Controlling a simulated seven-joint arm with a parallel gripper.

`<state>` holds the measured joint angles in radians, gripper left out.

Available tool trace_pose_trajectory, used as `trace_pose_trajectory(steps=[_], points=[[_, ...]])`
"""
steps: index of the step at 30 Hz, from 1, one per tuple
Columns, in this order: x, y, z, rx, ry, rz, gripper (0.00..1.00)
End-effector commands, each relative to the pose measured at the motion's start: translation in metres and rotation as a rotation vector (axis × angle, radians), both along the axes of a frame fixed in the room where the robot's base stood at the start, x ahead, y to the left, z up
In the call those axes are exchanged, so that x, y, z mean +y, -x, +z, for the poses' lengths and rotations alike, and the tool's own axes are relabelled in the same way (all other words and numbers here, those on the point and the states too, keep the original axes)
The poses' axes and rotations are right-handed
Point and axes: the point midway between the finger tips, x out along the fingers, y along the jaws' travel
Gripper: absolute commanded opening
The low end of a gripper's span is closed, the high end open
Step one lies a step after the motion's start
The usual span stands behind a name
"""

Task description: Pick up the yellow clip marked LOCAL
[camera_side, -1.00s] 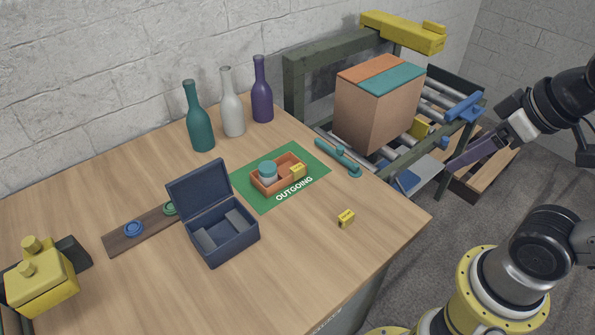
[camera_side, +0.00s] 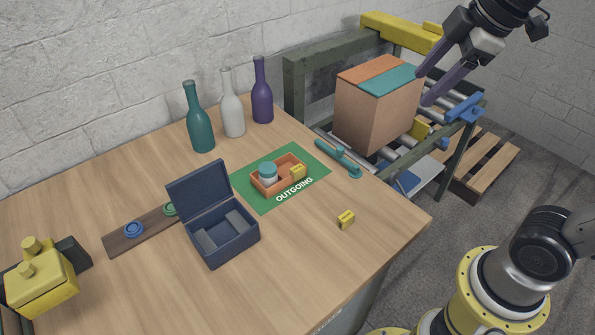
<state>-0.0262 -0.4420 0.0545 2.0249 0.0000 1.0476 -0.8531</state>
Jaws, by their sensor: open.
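Two small yellow clips are in view. One yellow clip (camera_side: 346,220) stands alone on the bare wood near the table's right edge. The other yellow clip (camera_side: 298,171) sits in the right part of an orange tray (camera_side: 264,191) on the green OUTGOING mat (camera_side: 252,203). No marking can be read on either clip, so I cannot tell which is LOCAL. My gripper (camera_side: 424,87) is open and empty, high at the upper right, in front of the cardboard box in the picture and well away from both clips. Its purple fingers point down and left.
A jar with a teal lid (camera_side: 268,169) shares the tray. A teal handled tool (camera_side: 338,157) lies by the mat. An open navy box (camera_side: 222,238) and three bottles, the white one (camera_side: 232,103) in the middle, stand left. A carton (camera_side: 372,115) sits on rollers behind.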

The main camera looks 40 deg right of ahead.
Motion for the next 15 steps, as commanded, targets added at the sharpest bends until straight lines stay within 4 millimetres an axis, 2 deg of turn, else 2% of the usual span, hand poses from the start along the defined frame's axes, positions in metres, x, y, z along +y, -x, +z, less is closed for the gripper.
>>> trace_pose_trajectory(steps=[1, 4, 8, 11, 15], points=[[0.003, -0.023, 0.002, 0.026, 0.031, 0.071, 0.61], [0.009, -0.064, 0.003, 0.068, 0.089, 0.215, 0.61], [0.019, -0.117, -0.01, 0.128, 0.144, 0.379, 0.61], [0.029, -0.156, -0.03, 0.178, 0.174, 0.488, 0.61], [0.043, -0.204, -0.072, 0.25, 0.193, 0.605, 0.61]])
